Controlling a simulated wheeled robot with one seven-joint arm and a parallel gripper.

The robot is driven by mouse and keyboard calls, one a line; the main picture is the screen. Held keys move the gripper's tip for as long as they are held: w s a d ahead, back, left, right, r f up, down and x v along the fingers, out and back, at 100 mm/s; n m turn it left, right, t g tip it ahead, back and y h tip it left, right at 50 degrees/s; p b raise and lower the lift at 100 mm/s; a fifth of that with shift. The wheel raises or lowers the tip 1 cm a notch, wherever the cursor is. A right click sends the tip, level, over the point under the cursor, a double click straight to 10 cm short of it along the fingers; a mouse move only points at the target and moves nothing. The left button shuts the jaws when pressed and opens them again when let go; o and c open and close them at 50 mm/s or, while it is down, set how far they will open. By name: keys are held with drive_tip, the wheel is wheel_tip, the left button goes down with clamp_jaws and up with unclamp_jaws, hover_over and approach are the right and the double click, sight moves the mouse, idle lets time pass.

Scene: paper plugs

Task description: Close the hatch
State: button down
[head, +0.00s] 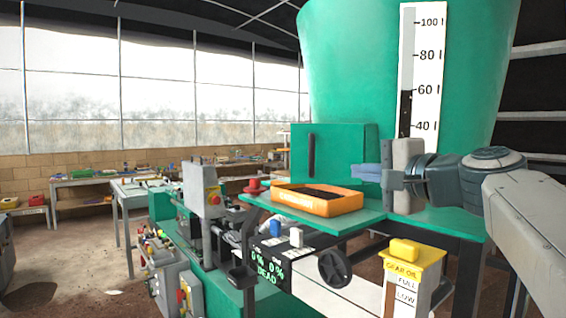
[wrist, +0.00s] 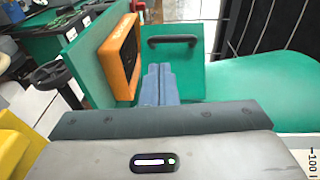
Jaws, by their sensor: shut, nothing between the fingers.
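The hatch (head: 338,150) is a flat green panel with a black bar handle (head: 311,155) near its left edge. It seems to stand out from the big green tank (head: 350,60), open, though its hinge side is hard to make out. The hatch (wrist: 185,62) also shows in the wrist view, with the handle (wrist: 175,40) near its top. My gripper (head: 358,172) has its blue fingers shut and empty, pointing left, in front of the hatch's lower right part. In the wrist view the fingertips (wrist: 158,70) lie below the handle, apart from it.
An orange tray (head: 340,208) with dark contents sits on the green shelf (head: 375,217) below the hatch, close to my fingers. A black handwheel (head: 334,267) and a yellow-topped gear oil box (head: 408,257) stand below the shelf. Machines and benches fill the left.

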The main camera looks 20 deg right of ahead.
drive_tip(key=r, duration=0.1)
drive_tip(key=p, duration=0.4)
approach(313, 156)
drive_tip(key=shift+m+t, duration=0.3)
drive_tip(key=shift+t, duration=0.1)
drive_tip(key=x, duration=0.5)
drive_tip(key=shift+w+a+f, duration=0.1)
drive_tip(key=shift+w+f, duration=0.1)
drive_tip(key=shift+w, duration=0.05)
drive_tip(key=shift+w+a+f, duration=0.1)
drive_tip(key=shift+w, duration=0.55)
drive_tip(key=shift+w+a, duration=0.1)
